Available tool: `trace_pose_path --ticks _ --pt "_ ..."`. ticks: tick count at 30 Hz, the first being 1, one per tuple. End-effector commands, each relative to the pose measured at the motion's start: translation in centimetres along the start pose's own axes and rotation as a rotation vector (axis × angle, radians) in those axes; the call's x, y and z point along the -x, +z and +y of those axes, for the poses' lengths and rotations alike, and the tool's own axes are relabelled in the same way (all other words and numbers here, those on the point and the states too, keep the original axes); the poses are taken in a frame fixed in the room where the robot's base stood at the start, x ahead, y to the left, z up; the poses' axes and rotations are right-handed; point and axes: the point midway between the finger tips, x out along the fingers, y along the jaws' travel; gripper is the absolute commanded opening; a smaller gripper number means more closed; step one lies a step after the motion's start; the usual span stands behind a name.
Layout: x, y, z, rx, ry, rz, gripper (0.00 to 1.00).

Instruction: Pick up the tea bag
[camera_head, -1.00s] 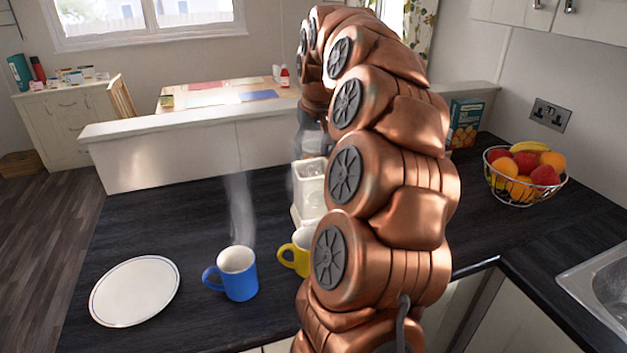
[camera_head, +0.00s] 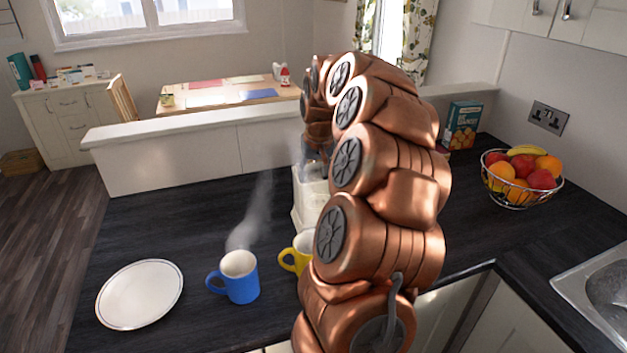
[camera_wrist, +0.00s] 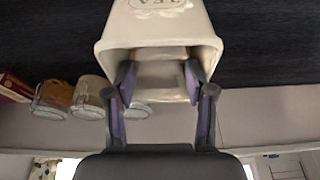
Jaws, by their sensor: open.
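A cream canister (camera_wrist: 160,25) marked TEA fills the top middle of the wrist view, its open mouth facing the camera. In the head view the canister (camera_head: 303,212) stands on the dark counter, partly behind my arm. My gripper (camera_wrist: 158,75) is open, its two dark fingers apart with their tips at or inside the canister's mouth. In the head view my gripper is mostly hidden by my arm, above the canister. Pale shapes show inside the mouth between the fingers, but I cannot make out a separate tea bag.
A blue mug (camera_head: 238,278), steaming, and a yellow mug (camera_head: 290,260) stand before the canister, beside a white plate (camera_head: 140,293). A fruit basket (camera_head: 522,178) and a box (camera_head: 463,125) are at right. Several jars (camera_wrist: 87,97) stand beyond the canister in the wrist view.

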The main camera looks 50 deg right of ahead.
Motion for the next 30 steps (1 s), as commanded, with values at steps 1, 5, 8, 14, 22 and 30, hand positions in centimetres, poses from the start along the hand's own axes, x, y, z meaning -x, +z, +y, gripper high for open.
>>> trace_pose_path --ticks 1,5,8,14,22,30 --pt "-0.1 0.0 0.0 0.000 0.000 0.000 0.54" --pt "-0.1 0.0 0.0 0.000 0.000 0.002 0.54" --pt "-0.1 -0.1 0.0 0.000 0.000 0.002 0.48" --pt "-0.1 -0.1 0.0 0.000 0.000 0.002 0.38" --pt "-0.1 -0.1 0.0 0.000 0.000 0.002 0.37" --pt "1.6 -0.8 0.1 0.000 0.002 0.009 0.37"
